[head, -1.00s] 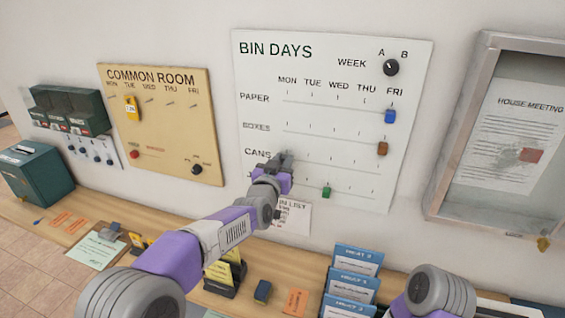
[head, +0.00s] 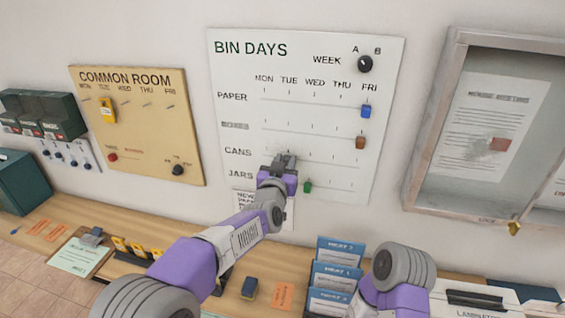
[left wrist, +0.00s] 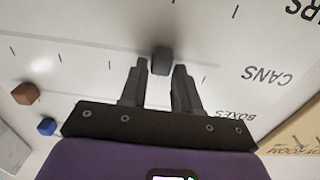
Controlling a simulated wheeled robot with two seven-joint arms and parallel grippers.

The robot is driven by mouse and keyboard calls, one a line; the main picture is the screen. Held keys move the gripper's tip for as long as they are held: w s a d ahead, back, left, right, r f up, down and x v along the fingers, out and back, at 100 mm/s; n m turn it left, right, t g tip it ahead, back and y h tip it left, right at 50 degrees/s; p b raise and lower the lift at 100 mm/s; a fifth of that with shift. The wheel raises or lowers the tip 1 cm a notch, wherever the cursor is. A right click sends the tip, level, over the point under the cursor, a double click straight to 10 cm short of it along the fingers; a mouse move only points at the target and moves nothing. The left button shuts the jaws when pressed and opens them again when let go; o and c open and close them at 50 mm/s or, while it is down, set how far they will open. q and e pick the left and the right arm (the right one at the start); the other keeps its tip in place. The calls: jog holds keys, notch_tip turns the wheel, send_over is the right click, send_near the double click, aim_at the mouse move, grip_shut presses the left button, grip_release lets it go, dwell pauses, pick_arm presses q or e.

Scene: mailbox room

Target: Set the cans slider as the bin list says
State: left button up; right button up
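The white BIN DAYS board (head: 225,120) has PAPER, BOXES, CANS and JARS rows under MON to FRI. My left gripper (head: 284,160) is at the CANS row, around the TUE column, and covers the slider there. In the left wrist view, which is upside down, a dark grey cans knob (left wrist: 162,60) is at the tips of my open gripper fingers (left wrist: 161,75). I cannot tell whether they touch it. The bin list (head: 244,198) hangs below the board, mostly hidden by my arm and unreadable. My right gripper is out of view.
The blue paper slider (head: 366,112) and brown boxes slider (head: 360,143) are near FRI. The green jars slider (head: 308,187) is just right of my gripper. A week dial (head: 365,64) is at top right. Blue leaflets (head: 338,272) stand on the shelf below.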

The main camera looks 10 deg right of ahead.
pick_arm(q)
jog(key=shift+o, duration=1.3)
jog(key=b+v, duration=0.1)
jog(key=v, duration=0.6)
jog(key=shift+s, duration=0.3)
jog(key=shift+a, duration=0.1)
